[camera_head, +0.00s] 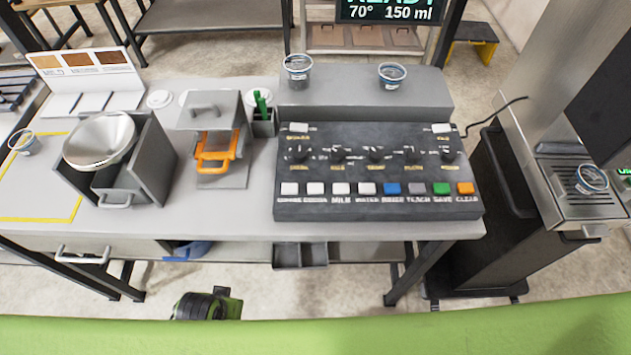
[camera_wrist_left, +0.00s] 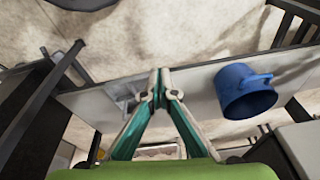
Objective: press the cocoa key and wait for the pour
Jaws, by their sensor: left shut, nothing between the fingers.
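The dark key panel (camera_head: 372,170) stands on the counter in the head view, with a row of coloured keys along its front. The cocoa key (camera_head: 315,188) looks to be the second white key from the left; its label is small and blurred. The display (camera_head: 388,11) at the top reads 70° and 150 ml, its upper line cut off. A clear cup (camera_head: 591,179) stands on the drip tray (camera_head: 585,206) at the right. My left gripper (camera_wrist_left: 159,82) is shut and empty in the left wrist view, away from the keys. My right gripper is not in view.
A blue mug (camera_wrist_left: 247,92) is on a grey shelf in the left wrist view. Cups (camera_head: 298,70) stand on the ledge behind the panel. The counter's front strip is clear.

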